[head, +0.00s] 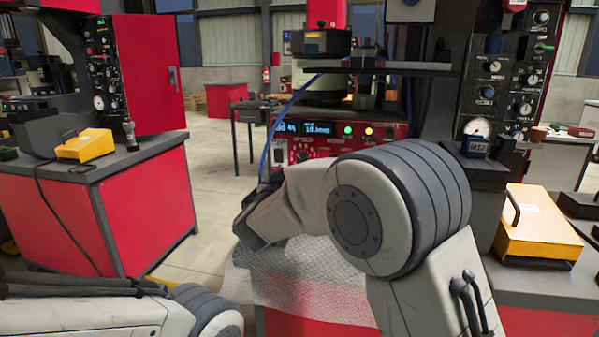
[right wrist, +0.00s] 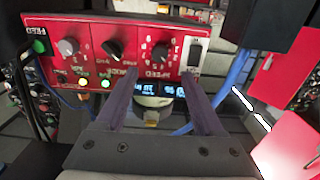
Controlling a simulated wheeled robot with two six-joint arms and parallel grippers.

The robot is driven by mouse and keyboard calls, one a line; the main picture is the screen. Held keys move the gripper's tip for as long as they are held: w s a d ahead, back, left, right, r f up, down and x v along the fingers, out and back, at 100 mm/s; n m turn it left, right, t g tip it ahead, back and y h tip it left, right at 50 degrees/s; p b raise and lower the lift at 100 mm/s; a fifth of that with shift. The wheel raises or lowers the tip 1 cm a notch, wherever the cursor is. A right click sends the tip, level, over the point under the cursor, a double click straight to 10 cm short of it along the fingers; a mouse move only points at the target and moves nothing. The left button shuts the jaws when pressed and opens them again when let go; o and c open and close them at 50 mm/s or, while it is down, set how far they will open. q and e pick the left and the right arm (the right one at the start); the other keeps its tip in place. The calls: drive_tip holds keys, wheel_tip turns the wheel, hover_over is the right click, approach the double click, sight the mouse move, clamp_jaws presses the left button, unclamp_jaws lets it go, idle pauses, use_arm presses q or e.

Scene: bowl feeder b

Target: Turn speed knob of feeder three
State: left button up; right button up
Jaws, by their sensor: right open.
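The red control panel of the feeder (head: 322,143) stands ahead of my right arm in the head view, with lit displays and a green and a yellow light. The right wrist view shows the panel (right wrist: 216,40) upside down, with a grey knob (right wrist: 69,46) at left, a black knob (right wrist: 113,48) in the middle and a dark knob (right wrist: 161,51) at right. The label by the right knob seems to read speed. My right gripper (right wrist: 159,76) is open, its fingertips apart, with the right knob between and beyond them in the picture. Contact is not visible. My left gripper is out of view.
A blue cable (head: 271,135) hangs at the panel's left side. Bubble wrap (head: 300,285) lies below my right arm. An orange box (head: 538,225) stands at right, and a red cabinet (head: 145,205) at left.

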sight(301, 159)
drive_tip(key=x, duration=1)
drive_tip(key=shift+c, duration=0.3)
clamp_jaws()
drive_tip(key=shift+m, duration=0.4)
drive_tip(key=shift+m+b, duration=0.4)
drive_tip(key=shift+m, duration=2.1)
